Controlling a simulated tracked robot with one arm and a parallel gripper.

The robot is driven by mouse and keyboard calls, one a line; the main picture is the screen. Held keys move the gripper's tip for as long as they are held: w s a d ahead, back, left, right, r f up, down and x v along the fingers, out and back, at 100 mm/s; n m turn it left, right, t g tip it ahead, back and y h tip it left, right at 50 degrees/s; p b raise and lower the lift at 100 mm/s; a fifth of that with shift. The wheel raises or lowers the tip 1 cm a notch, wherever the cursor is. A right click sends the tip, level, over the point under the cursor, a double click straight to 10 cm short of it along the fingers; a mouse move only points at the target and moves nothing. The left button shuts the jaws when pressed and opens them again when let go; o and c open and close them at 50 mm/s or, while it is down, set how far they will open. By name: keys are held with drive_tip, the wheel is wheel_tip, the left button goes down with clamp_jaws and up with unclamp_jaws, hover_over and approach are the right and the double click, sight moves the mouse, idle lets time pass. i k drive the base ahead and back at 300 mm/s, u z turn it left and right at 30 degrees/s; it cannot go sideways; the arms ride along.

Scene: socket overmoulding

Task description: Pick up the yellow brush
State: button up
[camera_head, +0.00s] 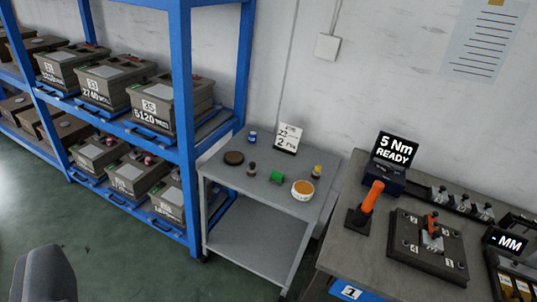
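A small upright item with a yellow top and a dark lower part (317,171) stands near the right back of a small grey table; it is probably the yellow brush, but it is too small to make out bristles. A grey rounded part at the lower left (45,276) seems to belong to my gripper. It is well apart from the table and everything on it. The rest of the gripper is out of frame, so its opening does not show.
A blue rack (183,120) stands left, a workbench (345,249) right. Green floor is free in front.

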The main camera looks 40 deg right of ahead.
sight(317, 173)
drive_tip(key=z, duration=0.05)
drive_tip(key=i, duration=1.5)
drive_tip(key=z, duration=0.8)
drive_tip(key=i, duration=1.4)
drive_tip(key=z, duration=0.7)
